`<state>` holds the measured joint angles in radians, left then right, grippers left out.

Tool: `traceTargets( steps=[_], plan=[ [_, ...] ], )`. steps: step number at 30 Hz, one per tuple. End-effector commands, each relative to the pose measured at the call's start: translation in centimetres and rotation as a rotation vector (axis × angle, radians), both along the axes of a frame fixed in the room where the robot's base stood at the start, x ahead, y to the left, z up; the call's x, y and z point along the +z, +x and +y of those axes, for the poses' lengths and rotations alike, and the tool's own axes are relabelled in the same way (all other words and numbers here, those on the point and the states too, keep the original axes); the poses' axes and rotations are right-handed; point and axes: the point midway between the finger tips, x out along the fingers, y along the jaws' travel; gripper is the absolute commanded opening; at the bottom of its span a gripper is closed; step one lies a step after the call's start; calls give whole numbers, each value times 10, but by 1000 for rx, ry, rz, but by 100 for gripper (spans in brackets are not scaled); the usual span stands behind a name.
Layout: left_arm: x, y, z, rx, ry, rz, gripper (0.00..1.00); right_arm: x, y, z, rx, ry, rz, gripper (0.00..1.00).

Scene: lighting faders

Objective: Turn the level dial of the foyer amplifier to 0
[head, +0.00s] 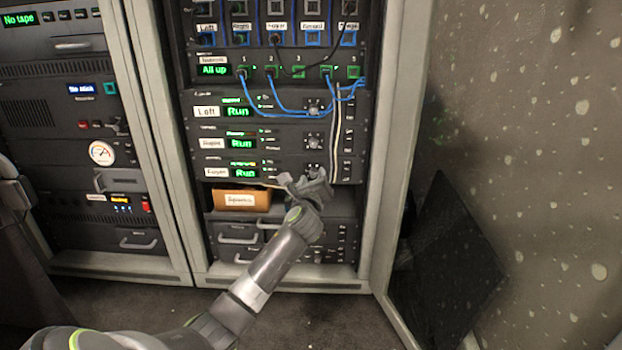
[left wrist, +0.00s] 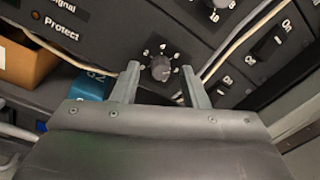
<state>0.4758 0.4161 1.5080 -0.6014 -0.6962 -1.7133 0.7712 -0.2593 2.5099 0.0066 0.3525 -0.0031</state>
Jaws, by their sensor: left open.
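The foyer amplifier (head: 222,173) is the lowest of three similar units in the right-hand rack, with a "Foyen"-like label and a green "Run" display. Its level dial is hidden behind my gripper in the head view. In the left wrist view a dark round dial (left wrist: 161,68) with white marks around it sits between my fingertips. My left gripper (head: 305,182) is in front of that unit; its two fingers also show in the left wrist view (left wrist: 160,84), open, one on each side of the dial. I cannot tell whether they touch it. My right gripper is not in view.
Two like amplifiers with dials, Left (head: 313,107) and Right (head: 313,141), sit above. White cables (head: 335,125) run down beside the dials, near rocker switches (left wrist: 268,44). An orange box (head: 241,200) stands on the shelf below. An open rack door (head: 455,260) is at right.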

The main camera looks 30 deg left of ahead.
Motion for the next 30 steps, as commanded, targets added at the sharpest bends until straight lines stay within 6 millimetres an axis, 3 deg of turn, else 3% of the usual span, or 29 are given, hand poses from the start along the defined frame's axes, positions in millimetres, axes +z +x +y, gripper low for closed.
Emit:
traceTargets(
  steps=[6,15,30],
  plan=[
    [0,0,0,0,0,0,38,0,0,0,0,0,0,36],
    [0,0,0,0,0,0,0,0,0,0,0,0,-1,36],
    [1,0,0,-1,-107,-64,0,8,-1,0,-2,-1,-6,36]
  ],
)
